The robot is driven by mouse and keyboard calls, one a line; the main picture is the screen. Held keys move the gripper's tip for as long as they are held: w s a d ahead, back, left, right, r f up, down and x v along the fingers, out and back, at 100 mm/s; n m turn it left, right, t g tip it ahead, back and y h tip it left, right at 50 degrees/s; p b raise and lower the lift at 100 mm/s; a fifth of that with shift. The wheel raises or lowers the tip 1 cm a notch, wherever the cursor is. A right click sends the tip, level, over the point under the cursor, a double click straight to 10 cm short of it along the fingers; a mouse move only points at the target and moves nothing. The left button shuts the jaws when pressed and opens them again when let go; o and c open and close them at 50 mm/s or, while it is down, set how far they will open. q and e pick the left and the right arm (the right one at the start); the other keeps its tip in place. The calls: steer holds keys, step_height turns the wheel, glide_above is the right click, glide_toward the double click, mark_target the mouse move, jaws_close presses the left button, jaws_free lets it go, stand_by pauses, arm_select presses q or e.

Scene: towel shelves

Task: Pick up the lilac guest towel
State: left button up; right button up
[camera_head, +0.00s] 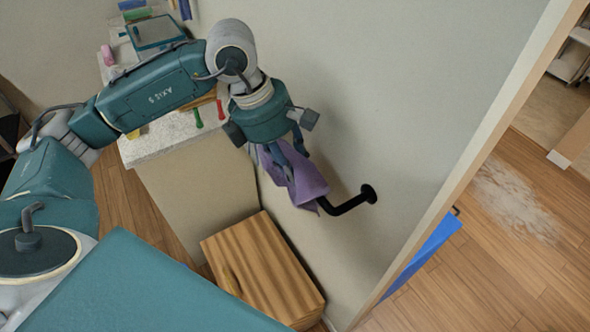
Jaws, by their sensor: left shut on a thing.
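The lilac guest towel (309,187) hangs by the wall at a black wall bar (347,205); its lower corner hangs free. My left gripper (291,173) points down at the towel and is shut on its cloth. The gripper and wrist cover the upper part of the towel. I cannot tell whether the towel still rests on the bar, whose free end meets the towel's right edge. My right gripper is not in view.
A striped wooden box (262,270) stands on the floor below the towel. A counter (165,150) with small items, among them a green one (197,117), lies left of the wrist. A door frame (470,160) and a blue panel (425,252) are at the right.

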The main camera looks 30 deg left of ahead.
arm_select(q)
steer(key=r, duration=0.2)
steer(key=r+p, duration=0.1)
steer(key=r, duration=0.1)
steer(key=w+d+r+p, duration=0.1)
steer(key=r, duration=0.1)
steer(key=shift+r, duration=0.15)
jaws_close()
steer(key=shift+w+d, duration=0.15)
steer(key=shift+d, duration=0.05)
steer(key=shift+w, duration=0.1)
steer(key=shift+a, duration=0.1)
steer(key=shift+s+a, duration=0.15)
steer(key=shift+s, duration=0.15)
step_height(320, 180, up, 5)
steer(key=p, duration=0.5)
steer(key=shift+f, duration=0.2)
